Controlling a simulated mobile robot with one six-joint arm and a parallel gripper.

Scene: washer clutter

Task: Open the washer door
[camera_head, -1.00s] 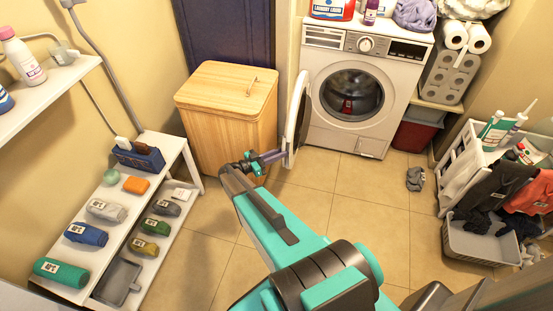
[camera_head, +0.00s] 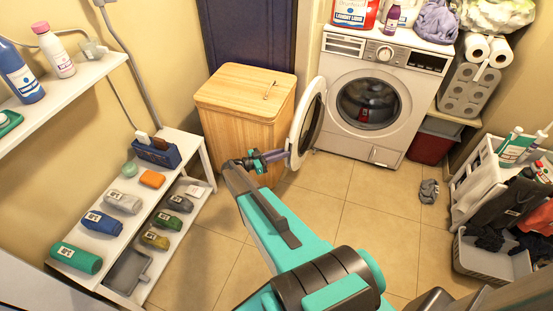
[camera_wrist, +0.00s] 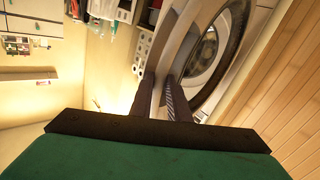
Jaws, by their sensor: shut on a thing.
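The white washer (camera_head: 376,95) stands against the back wall. Its round door (camera_head: 307,124) is swung wide open to the left, hinged at the left of the drum opening (camera_head: 368,104). The dark drum is uncovered, with something red inside. My gripper (camera_head: 277,156) is at the door's free edge, low and left of it. In the wrist view my two dark fingers (camera_wrist: 165,98) are closed on the pale rim of the door (camera_wrist: 198,50). The exact contact is partly hidden by the fingers.
A wooden hamper (camera_head: 245,112) stands close left of the door and my gripper. A white bench (camera_head: 126,212) with several rolled items is at left. A rack (camera_head: 480,172) and grey basket (camera_head: 483,262) are at right. A grey cloth (camera_head: 429,191) lies on open tiled floor.

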